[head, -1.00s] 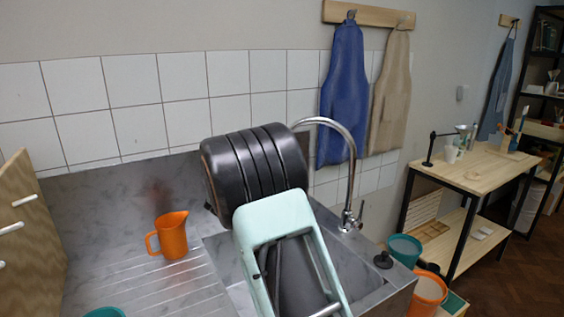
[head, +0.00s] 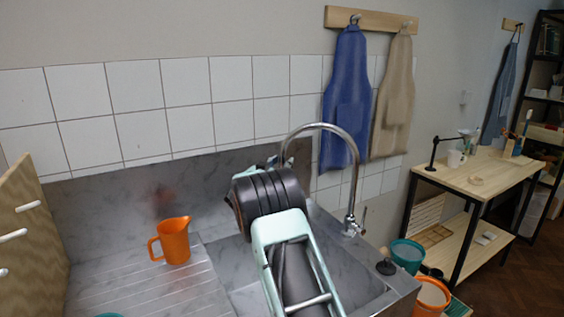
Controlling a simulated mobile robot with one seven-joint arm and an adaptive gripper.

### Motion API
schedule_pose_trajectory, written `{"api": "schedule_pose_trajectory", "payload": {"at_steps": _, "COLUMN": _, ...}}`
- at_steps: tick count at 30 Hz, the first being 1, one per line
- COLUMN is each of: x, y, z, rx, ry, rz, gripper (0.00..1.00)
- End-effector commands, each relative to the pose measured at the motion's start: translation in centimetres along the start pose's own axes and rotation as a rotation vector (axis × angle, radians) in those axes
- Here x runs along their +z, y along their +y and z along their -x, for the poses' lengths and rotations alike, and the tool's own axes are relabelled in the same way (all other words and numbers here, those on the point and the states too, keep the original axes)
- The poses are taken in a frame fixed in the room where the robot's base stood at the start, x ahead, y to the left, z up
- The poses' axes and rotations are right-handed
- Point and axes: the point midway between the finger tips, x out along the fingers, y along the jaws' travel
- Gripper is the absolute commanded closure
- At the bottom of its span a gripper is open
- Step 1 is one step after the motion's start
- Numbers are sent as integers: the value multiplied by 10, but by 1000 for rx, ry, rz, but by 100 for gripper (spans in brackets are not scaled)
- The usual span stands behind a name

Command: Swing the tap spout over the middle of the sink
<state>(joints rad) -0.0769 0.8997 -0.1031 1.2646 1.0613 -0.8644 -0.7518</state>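The chrome tap (head: 355,170) stands at the sink's right back corner. Its tall curved spout arches to the left, and its tip comes down close behind my arm. The grey sink (head: 345,270) lies below, its basin partly covered by my arm. My gripper (head: 276,162) is mostly hidden behind the black wrist; only small pale blue and dark parts show beside the spout's tip. I cannot tell whether it touches the spout or whether its fingers are open or shut.
An orange jug (head: 174,242) stands on the ribbed drainboard left of the basin. A dark plug or knob (head: 386,267) sits on the right rim. A tiled wall and hanging aprons (head: 346,95) are behind; buckets (head: 405,255) stand at right.

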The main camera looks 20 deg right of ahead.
Motion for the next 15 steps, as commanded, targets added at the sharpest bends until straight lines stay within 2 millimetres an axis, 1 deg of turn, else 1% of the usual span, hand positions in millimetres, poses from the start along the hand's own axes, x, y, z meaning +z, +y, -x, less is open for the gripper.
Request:
{"api": "schedule_pose_trajectory", "payload": {"at_steps": 4, "x": 0, "y": 0, "z": -7, "rx": 0, "ry": 0, "rz": 1, "gripper": 66}}
{"api": "schedule_pose_trajectory", "payload": {"at_steps": 12, "x": 0, "y": 0, "z": -8, "rx": 0, "ry": 0, "rz": 0, "gripper": 66}}
{"api": "schedule_pose_trajectory", "payload": {"at_steps": 13, "x": 0, "y": 0, "z": -8, "rx": 0, "ry": 0, "rz": 0, "gripper": 67}}
{"api": "schedule_pose_trajectory", "payload": {"at_steps": 15, "x": 0, "y": 0, "z": -8, "rx": 0, "ry": 0, "rz": 0, "gripper": 75}}
